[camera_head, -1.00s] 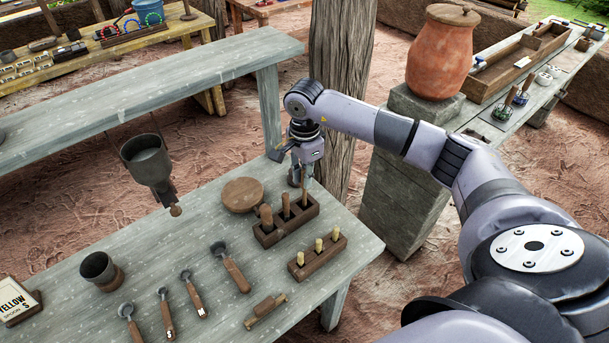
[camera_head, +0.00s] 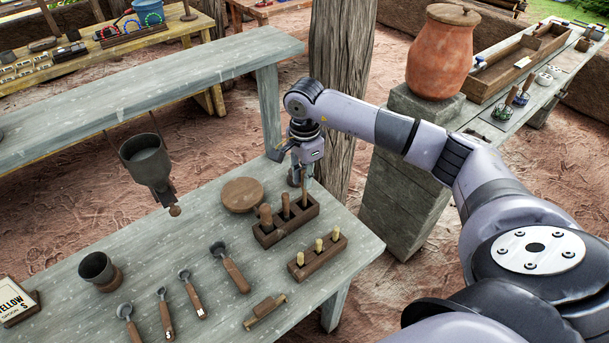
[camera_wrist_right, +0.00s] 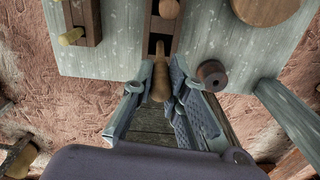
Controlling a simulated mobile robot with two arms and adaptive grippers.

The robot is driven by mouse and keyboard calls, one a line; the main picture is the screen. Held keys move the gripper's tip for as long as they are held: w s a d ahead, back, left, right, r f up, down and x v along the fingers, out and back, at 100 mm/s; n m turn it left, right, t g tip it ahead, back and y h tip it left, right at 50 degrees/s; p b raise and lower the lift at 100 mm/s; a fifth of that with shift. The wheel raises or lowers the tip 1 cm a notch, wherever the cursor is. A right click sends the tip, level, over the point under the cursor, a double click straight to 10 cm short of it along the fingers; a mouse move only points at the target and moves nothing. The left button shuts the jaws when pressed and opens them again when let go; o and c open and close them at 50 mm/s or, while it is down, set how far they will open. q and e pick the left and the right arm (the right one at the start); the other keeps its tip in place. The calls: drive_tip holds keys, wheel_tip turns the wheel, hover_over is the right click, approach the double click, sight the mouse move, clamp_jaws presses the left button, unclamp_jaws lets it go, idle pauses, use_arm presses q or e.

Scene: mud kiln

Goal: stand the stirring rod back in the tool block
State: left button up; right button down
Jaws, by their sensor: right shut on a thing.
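The tool block (camera_head: 268,238) is a long dark wooden block with square slots, near the right end of the grey table. Two brown handles stand in its nearer slots. In the right wrist view the rod (camera_wrist_right: 160,82) is between my fingertips (camera_wrist_right: 160,88), beside the block's dark slot (camera_wrist_right: 157,43). My left gripper is not in view.
A second block (camera_head: 322,262) with several pale pegs stands nearby. A round wooden lid (camera_head: 242,194) lies left of the tool block, and a small dark cylinder (camera_wrist_right: 212,75) stands close to my fingers. Several spoons and a cup (camera_head: 97,268) are further left. A wooden post (camera_head: 342,90) rises behind.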

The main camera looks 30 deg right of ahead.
sight(304, 170)
drive_tip(key=shift+f, duration=0.2)
drive_tip(key=shift+f+b, duration=1.25)
drive_tip(key=c, duration=1.5)
unclamp_jaws()
drive_tip(key=shift+o, duration=0.3)
drive_tip(key=o, duration=0.5)
drive_tip(key=shift+r, duration=0.1)
drive_tip(key=shift+r+p, duration=1.6)
drive_tip(key=shift+r, duration=1.35)
